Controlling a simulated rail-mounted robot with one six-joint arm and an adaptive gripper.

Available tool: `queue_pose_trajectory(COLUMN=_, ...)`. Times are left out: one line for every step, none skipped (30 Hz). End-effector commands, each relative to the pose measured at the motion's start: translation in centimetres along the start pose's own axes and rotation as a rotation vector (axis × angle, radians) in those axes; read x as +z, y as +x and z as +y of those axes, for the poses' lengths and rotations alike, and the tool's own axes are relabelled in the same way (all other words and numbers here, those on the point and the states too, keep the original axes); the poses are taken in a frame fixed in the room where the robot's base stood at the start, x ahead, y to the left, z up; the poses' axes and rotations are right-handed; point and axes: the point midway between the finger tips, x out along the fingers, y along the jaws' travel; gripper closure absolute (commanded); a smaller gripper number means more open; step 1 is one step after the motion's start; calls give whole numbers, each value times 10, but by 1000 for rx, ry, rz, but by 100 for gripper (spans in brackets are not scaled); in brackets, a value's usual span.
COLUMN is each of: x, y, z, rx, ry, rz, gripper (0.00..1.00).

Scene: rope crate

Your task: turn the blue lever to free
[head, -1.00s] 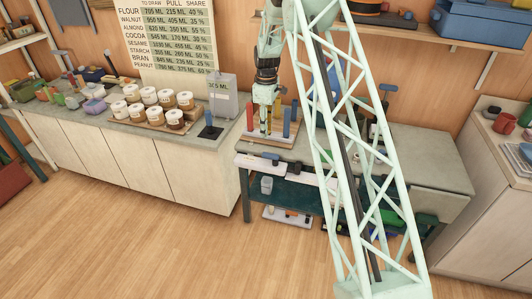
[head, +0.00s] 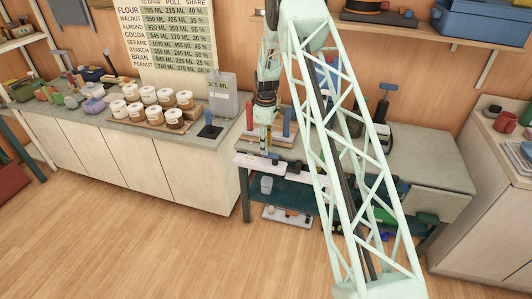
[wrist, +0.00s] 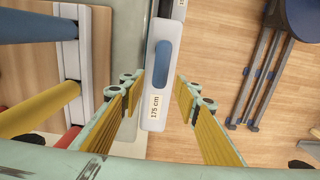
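A blue rounded piece (wrist: 162,65), which looks like the blue lever, lies lengthwise on a white plate (wrist: 153,122) labelled 175 cm in the wrist view. My gripper (wrist: 158,88) is open and empty, its yellow-padded fingers to either side of the plate in that view. The blue piece shows between and a little beyond the fingertips; I see no contact. In the head view my gripper (head: 265,147) points down over the bench's front edge, close to the white strip (head: 252,162). The word free is not visible.
Upright blue, yellow and red rods stand in a rack; the blue rod (wrist: 35,28) and yellow rod (wrist: 40,108) are left of my fingers. A dark blue stool-like object (wrist: 275,60) is at the right of the wrist view. The floor (head: 150,235) before the bench is clear.

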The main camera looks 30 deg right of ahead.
Motion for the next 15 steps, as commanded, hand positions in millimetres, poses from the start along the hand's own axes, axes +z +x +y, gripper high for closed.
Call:
queue_pose_trajectory(x=0, y=8, z=0, rx=-1, ry=0, rz=0, gripper=70)
queue_pose_trajectory(x=0, y=11, z=0, rx=-1, ry=0, rz=-1, gripper=70)
queue_pose_trajectory(x=0, y=15, z=0, rx=-2, ry=0, rz=-1, gripper=70)
queue_pose_trajectory(x=0, y=18, z=0, rx=-2, ry=0, rz=-1, gripper=70)
queue_pose_trajectory(x=0, y=21, z=0, rx=-2, ry=0, rz=-1, gripper=70)
queue_pose_trajectory(x=0, y=24, z=0, rx=-1, ry=0, rz=-1, gripper=70)
queue_pose_trajectory(x=0, y=26, z=0, rx=-1, ry=0, rz=0, gripper=70)
queue_pose_trajectory(x=0, y=27, z=0, rx=0, ry=0, rz=0, gripper=70)
queue_pose_trajectory(x=0, y=29, z=0, rx=0, ry=0, rz=0, gripper=70)
queue_pose_trajectory(x=0, y=31, z=0, rx=0, ry=0, rz=0, gripper=70)
queue_pose_trajectory(x=0, y=32, z=0, rx=0, ry=0, rz=0, gripper=70)
queue_pose_trajectory(x=0, y=33, z=0, rx=0, ry=0, rz=0, gripper=70)
queue_pose_trajectory(x=0, y=34, z=0, rx=0, ry=0, rz=0, gripper=70)
queue_pose_trajectory(x=0, y=34, z=0, rx=0, ry=0, rz=0, gripper=70)
queue_pose_trajectory(x=0, y=35, z=0, rx=0, ry=0, rz=0, gripper=70)
